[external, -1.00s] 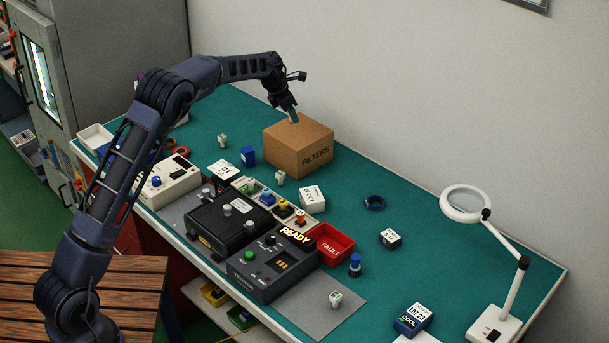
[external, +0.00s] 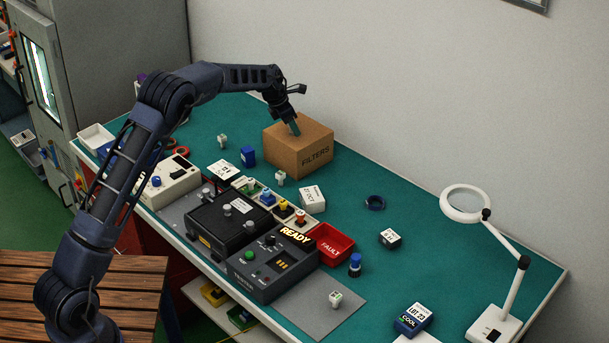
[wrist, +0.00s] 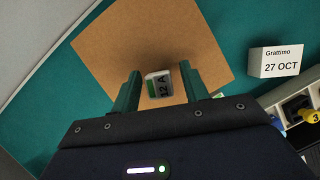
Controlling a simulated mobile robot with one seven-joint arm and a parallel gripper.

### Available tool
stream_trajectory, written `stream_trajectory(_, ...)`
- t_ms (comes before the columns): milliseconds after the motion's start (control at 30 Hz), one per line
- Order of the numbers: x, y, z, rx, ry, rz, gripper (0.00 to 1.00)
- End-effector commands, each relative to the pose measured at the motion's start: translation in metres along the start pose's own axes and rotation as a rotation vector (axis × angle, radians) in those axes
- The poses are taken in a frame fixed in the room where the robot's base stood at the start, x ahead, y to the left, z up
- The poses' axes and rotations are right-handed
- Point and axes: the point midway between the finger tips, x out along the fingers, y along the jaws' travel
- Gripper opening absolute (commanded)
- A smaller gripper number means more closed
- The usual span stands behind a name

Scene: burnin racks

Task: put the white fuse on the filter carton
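The white fuse (wrist: 160,85), marked 12 A with a green stripe, shows in the wrist view between my two fingers, over the brown top of the filter carton (wrist: 103,42). My gripper (wrist: 160,75) is open around it, with a narrow gap on each side. The fuse looks to rest on the carton top, though its underside is hidden. In the external view, my gripper (external: 295,130) is low at the top of the carton (external: 290,154), labelled FILTERS. The fuse cannot be made out there.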

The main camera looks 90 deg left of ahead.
Motion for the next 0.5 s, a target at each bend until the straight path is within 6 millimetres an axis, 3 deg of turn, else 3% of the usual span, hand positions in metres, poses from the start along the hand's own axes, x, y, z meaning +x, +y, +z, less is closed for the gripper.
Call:
stream_trajectory(267,-0.005,0.000,0.002,0.000,-0.001,0.001,0.45)
stream_trajectory(500,-0.040,0.000,0.002,0.000,-0.002,0.002,0.45)
